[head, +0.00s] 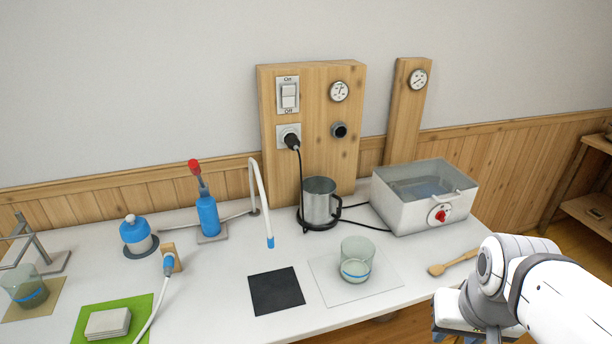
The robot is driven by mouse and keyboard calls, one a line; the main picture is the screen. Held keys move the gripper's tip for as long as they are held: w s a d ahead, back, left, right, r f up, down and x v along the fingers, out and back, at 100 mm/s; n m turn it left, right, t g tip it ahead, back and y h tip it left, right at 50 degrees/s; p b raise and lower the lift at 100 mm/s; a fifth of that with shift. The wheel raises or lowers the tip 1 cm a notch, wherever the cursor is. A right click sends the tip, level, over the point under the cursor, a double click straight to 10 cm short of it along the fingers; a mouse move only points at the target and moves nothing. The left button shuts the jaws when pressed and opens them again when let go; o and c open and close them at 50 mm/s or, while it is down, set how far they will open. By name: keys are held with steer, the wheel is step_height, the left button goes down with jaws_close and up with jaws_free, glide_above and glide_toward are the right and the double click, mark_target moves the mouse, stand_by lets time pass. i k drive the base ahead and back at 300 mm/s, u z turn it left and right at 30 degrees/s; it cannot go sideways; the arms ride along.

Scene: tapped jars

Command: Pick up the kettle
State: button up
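The kettle (319,202) appears to be the open-topped metal vessel with a dark handle on its right side. It stands upright on a round black base (304,226) near the back of the white table, in front of the wooden panel. A black cord runs from the base up to the socket on the panel. My arm shows at the lower right, well apart from the kettle.
A white water bath (412,212) with a red knob stands right of the kettle. A glass jar (356,262), a dark square mat (276,292) and a curved spout (260,195) are nearby. A wooden spoon (452,263) lies at the right. Blue bottles (208,216) stand left.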

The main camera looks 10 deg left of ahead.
mark_target(320, 197)
steer(key=u, duration=0.4)
steer(key=i, duration=0.85)
steer(key=u, duration=0.25)
